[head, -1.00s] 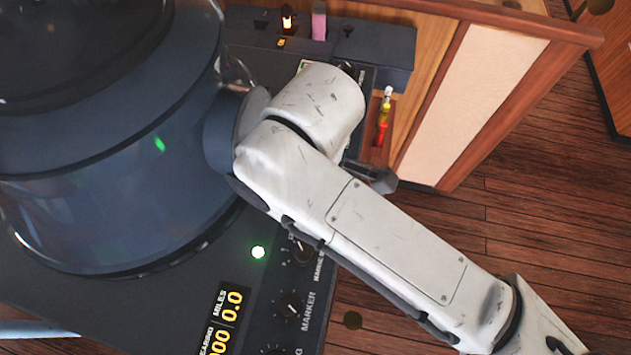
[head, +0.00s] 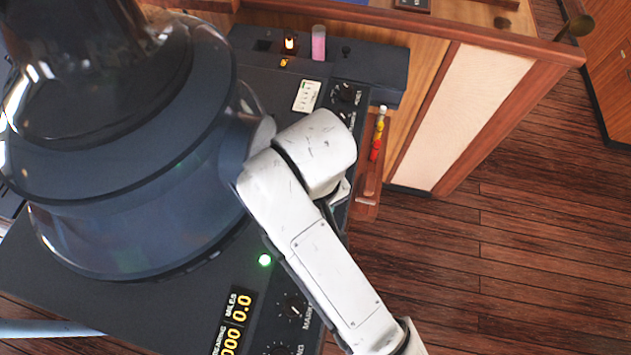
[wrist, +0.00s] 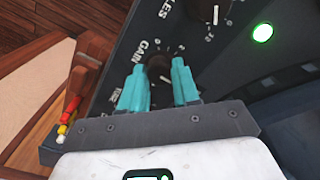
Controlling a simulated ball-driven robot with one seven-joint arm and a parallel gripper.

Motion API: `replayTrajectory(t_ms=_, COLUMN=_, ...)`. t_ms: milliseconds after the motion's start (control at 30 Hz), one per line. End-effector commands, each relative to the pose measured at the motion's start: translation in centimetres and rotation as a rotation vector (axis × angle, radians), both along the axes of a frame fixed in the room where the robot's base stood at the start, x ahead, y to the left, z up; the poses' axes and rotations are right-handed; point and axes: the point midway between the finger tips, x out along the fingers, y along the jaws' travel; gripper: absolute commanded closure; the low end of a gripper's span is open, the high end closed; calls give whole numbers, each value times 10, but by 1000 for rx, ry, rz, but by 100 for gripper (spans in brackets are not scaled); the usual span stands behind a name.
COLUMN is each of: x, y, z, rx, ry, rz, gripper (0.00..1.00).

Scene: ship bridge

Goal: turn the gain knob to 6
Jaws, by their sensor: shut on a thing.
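The gain knob (wrist: 158,68) is a dark round knob on the dark console panel, with the label GAIN (wrist: 142,50) beside it in the wrist view. White scale marks show around it. My gripper (wrist: 158,74) has two teal fingers, one on each side of the knob, shut on it. The fingers hide parts of the knob, and I cannot read its setting. In the head view my white arm covers the gain knob and my gripper.
A lit green lamp (head: 265,260) and the marker knob (head: 292,306) sit on the same panel. A large dark-blue hooded scope (head: 130,210) stands left of my arm. A rack (head: 366,190) with red and yellow sticks is at the console's right edge. Wooden floor lies beyond.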

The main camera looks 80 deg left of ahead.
Motion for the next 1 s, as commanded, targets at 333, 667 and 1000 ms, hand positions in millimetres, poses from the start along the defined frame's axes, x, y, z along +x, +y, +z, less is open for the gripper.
replayTrajectory(t_ms=333, x=0, y=0, z=-1, rx=0, ry=0, rz=-276, gripper=100)
replayTrajectory(t_ms=667, x=0, y=0, z=0, rx=1, ry=0, rz=-417, gripper=100)
replayTrajectory(t_ms=1000, x=0, y=0, z=0, rx=1, ry=0, rz=-448, gripper=100)
